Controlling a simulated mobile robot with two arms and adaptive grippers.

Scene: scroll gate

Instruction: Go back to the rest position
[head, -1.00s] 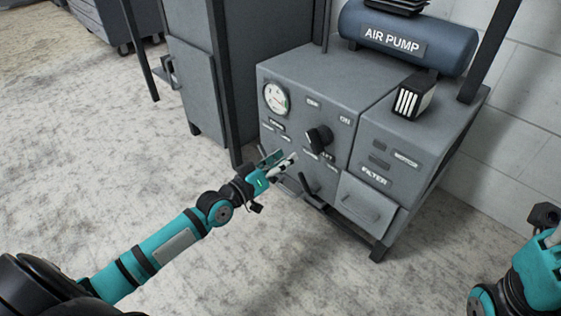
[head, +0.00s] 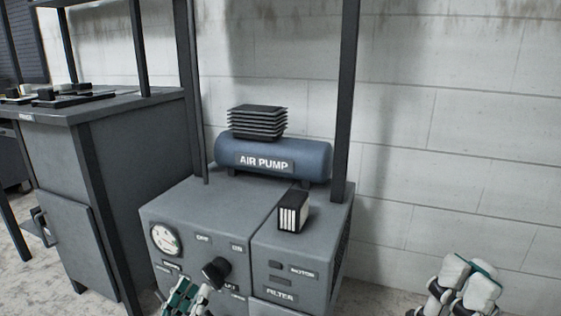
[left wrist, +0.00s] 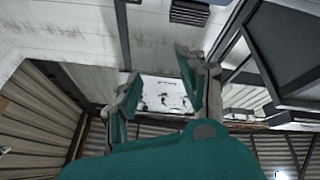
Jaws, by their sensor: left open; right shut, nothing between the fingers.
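My left gripper (head: 186,297) shows at the bottom of the head view, in front of the air pump cabinet's (head: 225,197) front panel, overlapping the area below the black knob (head: 216,270). In the left wrist view its two teal-and-grey fingers (left wrist: 160,85) stand apart with nothing between them; it is open. I cannot tell whether it touches the panel. My right gripper (head: 465,285), white and teal, is at the lower right of the head view, in front of the pale wall. It is shut and empty, clear of the cabinet.
The blue air pump tank (head: 272,160) sits on the cabinet, with a small black-and-white filter block (head: 292,211) in front of it. A round gauge (head: 165,239) is on the panel. A grey workbench (head: 110,170) stands at the left. Dark posts (head: 346,100) rise behind the cabinet.

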